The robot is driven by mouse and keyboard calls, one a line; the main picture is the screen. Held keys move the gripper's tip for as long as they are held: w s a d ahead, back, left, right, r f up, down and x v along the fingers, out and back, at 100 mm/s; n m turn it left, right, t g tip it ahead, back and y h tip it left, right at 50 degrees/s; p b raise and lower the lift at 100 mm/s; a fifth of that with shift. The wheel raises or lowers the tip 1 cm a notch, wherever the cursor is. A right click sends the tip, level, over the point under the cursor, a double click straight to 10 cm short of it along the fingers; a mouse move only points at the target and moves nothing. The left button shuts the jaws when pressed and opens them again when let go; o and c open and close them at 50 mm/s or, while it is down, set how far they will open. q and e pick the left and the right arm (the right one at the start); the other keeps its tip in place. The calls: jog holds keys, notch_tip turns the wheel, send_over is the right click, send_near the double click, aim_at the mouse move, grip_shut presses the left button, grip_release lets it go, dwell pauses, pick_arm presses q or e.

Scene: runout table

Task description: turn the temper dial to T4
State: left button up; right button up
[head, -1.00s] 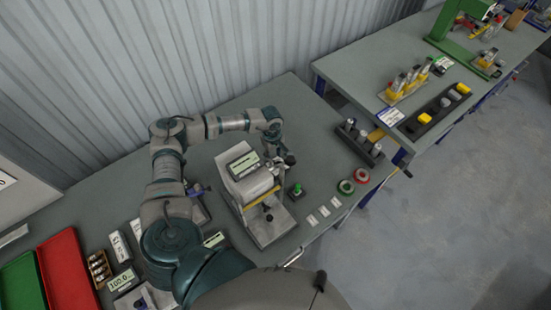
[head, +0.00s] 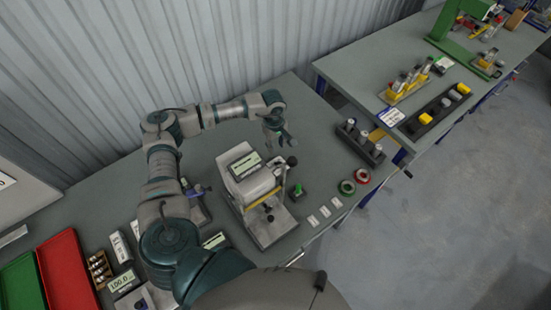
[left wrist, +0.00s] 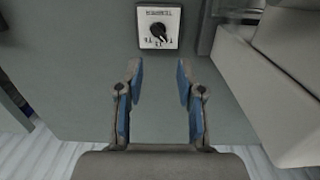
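The temper dial (left wrist: 158,30) is a black knob on a white square plate with small black print, in the left wrist view at the top middle. The print is too small to read, so I cannot tell which mark the knob points at. My left gripper (left wrist: 160,75) is open, with blue-padded fingers apart and nothing between them. The dial lies beyond the fingertips, with a gap in the picture. In the head view my left gripper (head: 279,139) hangs over the bench behind the grey machine; I cannot make out the dial there. My right gripper is not in view.
The grey machine (head: 252,185) with a display stands close by; a pale box-shaped body (left wrist: 275,85) fills the wrist view's right side. A green button (head: 298,190), green and red rings and a dark rack (head: 360,142) stand to the right. A corrugated wall is behind.

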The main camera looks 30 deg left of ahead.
pick_arm(q)
notch_tip(320, 180, up, 20)
jog(key=shift+w+d+r, duration=0.15)
jog(key=shift+d+r, duration=0.1)
jog(key=shift+d, duration=0.1)
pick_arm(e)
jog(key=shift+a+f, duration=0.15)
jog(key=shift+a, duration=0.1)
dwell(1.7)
